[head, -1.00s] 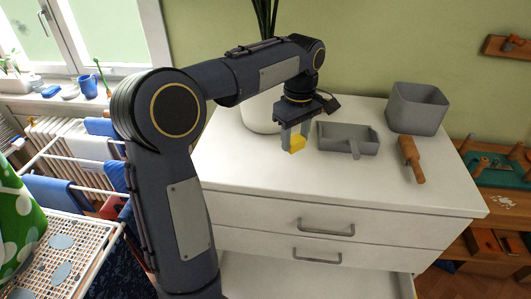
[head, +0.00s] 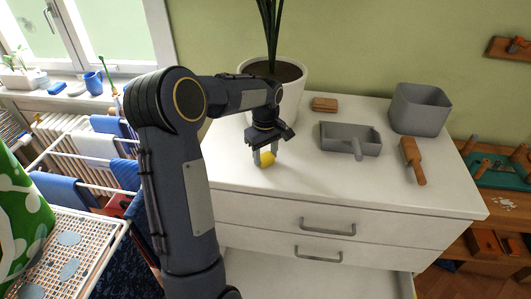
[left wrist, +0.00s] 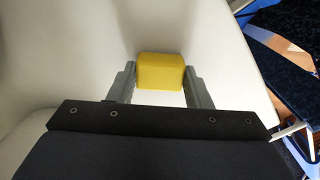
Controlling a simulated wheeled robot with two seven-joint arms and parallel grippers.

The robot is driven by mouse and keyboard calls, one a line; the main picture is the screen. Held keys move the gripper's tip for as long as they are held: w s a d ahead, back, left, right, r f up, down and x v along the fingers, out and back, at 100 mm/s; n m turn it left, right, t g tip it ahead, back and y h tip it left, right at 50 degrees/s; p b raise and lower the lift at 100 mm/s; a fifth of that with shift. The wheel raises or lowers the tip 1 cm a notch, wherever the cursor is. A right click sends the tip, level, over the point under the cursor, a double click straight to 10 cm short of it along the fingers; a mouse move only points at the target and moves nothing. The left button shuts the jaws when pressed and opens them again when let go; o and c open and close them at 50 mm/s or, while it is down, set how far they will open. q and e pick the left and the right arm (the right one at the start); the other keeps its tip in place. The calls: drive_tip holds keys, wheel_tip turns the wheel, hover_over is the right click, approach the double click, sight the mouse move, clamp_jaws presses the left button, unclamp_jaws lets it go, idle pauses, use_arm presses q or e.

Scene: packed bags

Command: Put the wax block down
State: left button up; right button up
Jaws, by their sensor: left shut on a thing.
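The yellow wax block (head: 267,160) is between the fingers of my left gripper (head: 265,157), at the left part of the white dresser top. In the left wrist view the block (left wrist: 161,71) sits between the two grey fingertips of the gripper (left wrist: 161,80), which are shut on it. The block is low over the dresser top (head: 310,188); I cannot tell whether it touches the surface. My right gripper is not in view.
A potted plant (head: 290,85) stands behind the gripper. A brown block (head: 325,104), a grey tray (head: 340,142), a grey bin (head: 419,110) and a wooden-handled tool (head: 411,160) lie to the right. The front of the dresser top is clear.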

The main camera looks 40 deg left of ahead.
sight(266, 156)
use_arm(q)
drive_tip(key=shift+f, duration=0.1)
drive_tip(key=o, duration=1)
drive_tip(key=shift+c, duration=0.2)
wheel_tip(266, 156, up, 12)
drive_tip(key=s+d+r+m+t+h, duration=0.25)
drive_tip(key=s+d+m, duration=0.45)
drive_tip(key=s+d, duration=0.5)
drive_tip(key=s+d+f+m+t, duration=0.1)
drive_tip(key=s+d+f+m, duration=0.2)
drive_tip(key=s, duration=0.3)
drive_tip(key=s+d+f+m+t+h, duration=0.1)
drive_tip(key=s+d+f+m+t, duration=0.1)
drive_tip(key=s, duration=0.4)
wheel_tip(266, 156, down, 2)
drive_tip(key=shift+d+f+m, duration=0.25)
drive_tip(key=shift+d+m, duration=0.35)
drive_tip(key=shift+d, duration=0.55)
